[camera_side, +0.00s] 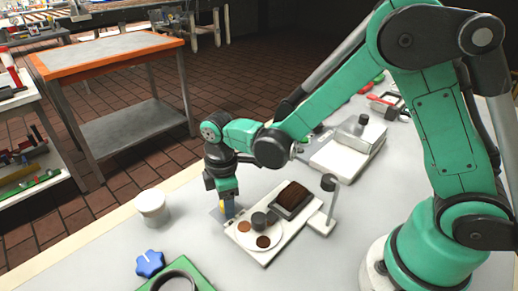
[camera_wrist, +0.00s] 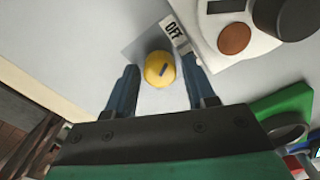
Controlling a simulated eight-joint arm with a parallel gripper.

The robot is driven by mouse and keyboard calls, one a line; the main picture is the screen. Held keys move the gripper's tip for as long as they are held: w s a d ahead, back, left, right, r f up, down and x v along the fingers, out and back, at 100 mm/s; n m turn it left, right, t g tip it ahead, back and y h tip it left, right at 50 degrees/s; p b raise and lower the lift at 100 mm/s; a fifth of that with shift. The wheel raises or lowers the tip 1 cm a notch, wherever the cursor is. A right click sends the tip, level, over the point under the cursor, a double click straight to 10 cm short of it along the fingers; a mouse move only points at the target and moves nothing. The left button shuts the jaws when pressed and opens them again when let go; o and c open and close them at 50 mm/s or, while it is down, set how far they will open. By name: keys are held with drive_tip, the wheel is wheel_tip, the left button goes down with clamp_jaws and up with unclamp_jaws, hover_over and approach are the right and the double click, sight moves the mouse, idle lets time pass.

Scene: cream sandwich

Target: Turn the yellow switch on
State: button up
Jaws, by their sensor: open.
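The yellow switch (camera_wrist: 158,70) is a round knob with a dark mark on its face. It sits on a grey plate (camera_wrist: 143,43), with a white label reading "OFF" (camera_wrist: 173,30) just beyond it. My gripper (camera_wrist: 160,76) is open, with one blue finger on each side of the knob. Gaps show between the fingers and the knob, so I cannot see contact. In the side view my gripper (camera_side: 229,209) points down over the plate. Only a sliver of the yellow switch (camera_side: 223,207) shows there, the rest hidden by the fingers.
A white machine (camera_side: 265,257) with a round plate, brown discs and a dark block stands right beside the switch. A white cup (camera_side: 153,205) is to the left. A blue knob (camera_side: 150,263) and a green holder (camera_side: 203,284) lie in front.

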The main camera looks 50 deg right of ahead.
clamp_jaws()
drive_tip(key=shift+m, duration=0.4)
drive_tip(key=m, duration=0.5)
drive_tip(key=shift+m, duration=0.3)
drive_tip(key=m, duration=0.5)
drive_tip(key=shift+m, duration=0.4)
unclamp_jaws()
